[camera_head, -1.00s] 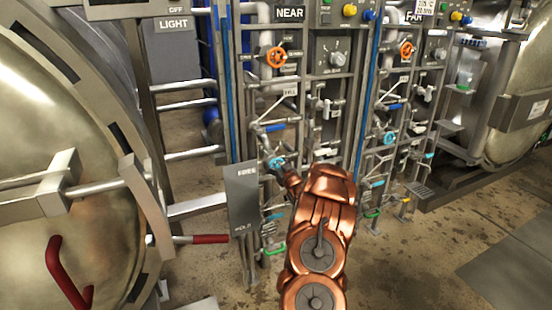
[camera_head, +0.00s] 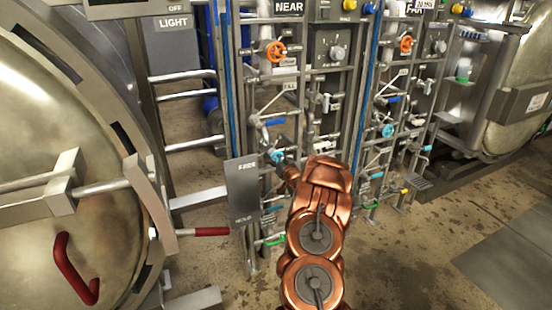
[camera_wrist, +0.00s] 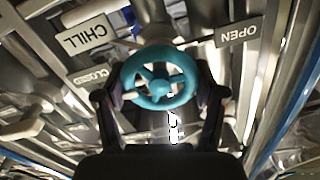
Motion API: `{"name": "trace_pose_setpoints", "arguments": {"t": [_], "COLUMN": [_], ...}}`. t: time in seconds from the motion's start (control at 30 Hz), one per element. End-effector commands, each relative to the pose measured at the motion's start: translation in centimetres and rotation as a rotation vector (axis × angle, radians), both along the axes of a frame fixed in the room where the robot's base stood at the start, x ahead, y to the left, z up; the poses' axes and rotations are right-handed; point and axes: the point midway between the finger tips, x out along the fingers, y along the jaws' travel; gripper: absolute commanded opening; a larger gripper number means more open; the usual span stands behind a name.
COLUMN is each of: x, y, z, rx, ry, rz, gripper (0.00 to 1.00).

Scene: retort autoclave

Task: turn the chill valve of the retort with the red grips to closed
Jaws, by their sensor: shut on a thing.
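The chill valve's teal handwheel (camera_wrist: 158,78) fills the middle of the wrist view, with spokes and a round hub. A CHILL plate (camera_wrist: 86,38), an OPEN plate (camera_wrist: 239,33) and a CLOSED plate (camera_wrist: 90,77) appear upside down around it. My gripper (camera_wrist: 160,92) is shut on the wheel, one dark finger at each side of the rim. In the head view the wheel (camera_head: 277,157) sits low on the NEAR panel, partly hidden by my gripper (camera_head: 284,166). The retort with red grips (camera_head: 75,270) stands at the left.
An orange handwheel (camera_head: 276,51) is higher on the NEAR panel. The FAR panel at right has another teal wheel (camera_head: 387,131) and an orange wheel (camera_head: 406,43). A grey plate (camera_head: 242,190) stands just left of my gripper. Open floor (camera_head: 425,245) lies at the right.

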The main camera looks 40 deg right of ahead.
Motion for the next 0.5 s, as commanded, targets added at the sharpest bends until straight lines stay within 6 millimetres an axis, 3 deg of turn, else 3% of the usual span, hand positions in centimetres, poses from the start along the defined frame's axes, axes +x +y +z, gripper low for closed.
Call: {"name": "trace_pose_setpoints", "arguments": {"t": [0.1, 0.13, 0.37, 0.5], "x": [-0.01, -0.01, 0.0, 0.01], "y": [-0.05, -0.06, -0.03, -0.01], "z": [0.1, 0.1, 0.05, 0.05], "rx": [0.0, 0.0, 0.0, 0.0], "ry": [-0.002, -0.002, -0.001, -0.001], "rz": [-0.002, -0.002, 0.0, 0.0], "gripper": [0.35, 0.72, 0.95, 0.95]}}
